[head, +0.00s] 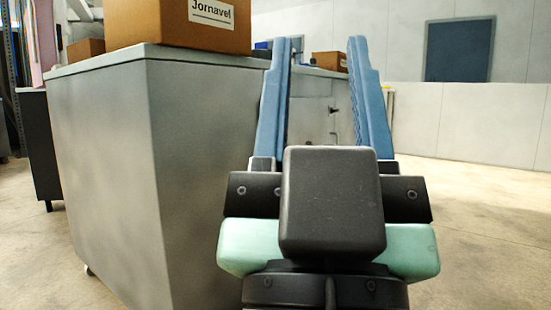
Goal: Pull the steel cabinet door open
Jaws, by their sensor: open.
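A dark table (40,145) stands at the left. The concrete floor (480,220) on the right is clear up to a pale wall (465,120).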

